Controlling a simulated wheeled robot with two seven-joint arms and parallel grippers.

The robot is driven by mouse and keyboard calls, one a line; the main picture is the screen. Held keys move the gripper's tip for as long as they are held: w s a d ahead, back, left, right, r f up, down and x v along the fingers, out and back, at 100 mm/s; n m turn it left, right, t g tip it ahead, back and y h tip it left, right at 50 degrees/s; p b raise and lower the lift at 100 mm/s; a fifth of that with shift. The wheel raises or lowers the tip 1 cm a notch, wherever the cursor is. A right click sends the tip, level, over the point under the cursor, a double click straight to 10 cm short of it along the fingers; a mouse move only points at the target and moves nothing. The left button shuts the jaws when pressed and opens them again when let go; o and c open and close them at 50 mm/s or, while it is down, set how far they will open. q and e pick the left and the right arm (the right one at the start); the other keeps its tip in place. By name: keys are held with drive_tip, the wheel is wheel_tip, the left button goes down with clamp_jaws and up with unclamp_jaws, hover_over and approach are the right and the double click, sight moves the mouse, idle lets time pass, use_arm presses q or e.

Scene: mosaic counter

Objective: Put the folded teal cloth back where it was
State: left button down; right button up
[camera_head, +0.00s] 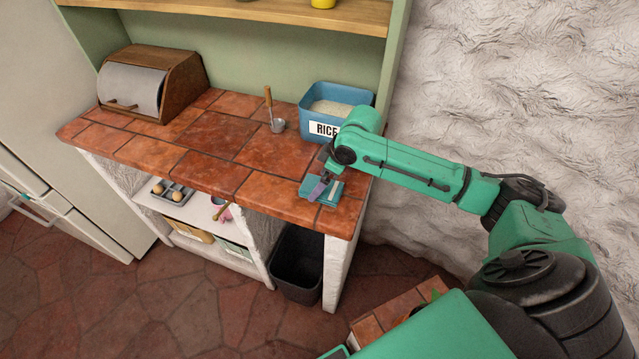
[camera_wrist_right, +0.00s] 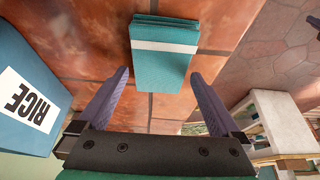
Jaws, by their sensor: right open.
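The folded teal cloth (camera_head: 336,194), with a white stripe, lies flat on the tiled counter near its front right corner. In the right wrist view the cloth (camera_wrist_right: 165,68) lies ahead of and partly between the fingertips. My right gripper (camera_head: 318,190) is just over the counter at the cloth; it is open, with its two purple fingers (camera_wrist_right: 160,76) apart and nothing gripped. I cannot tell whether the fingers touch the cloth. My left gripper is not in view.
A blue rice bin (camera_head: 336,101) stands behind the cloth by the wall. A ladle (camera_head: 274,112) and a wooden bread box (camera_head: 152,83) stand further left. The tiled counter (camera_head: 211,131) between them is clear. A dark waste bin (camera_head: 297,265) stands below the counter.

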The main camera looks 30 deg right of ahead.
drive_tip(key=v, duration=1.1)
drive_tip(key=shift+b, duration=0.45)
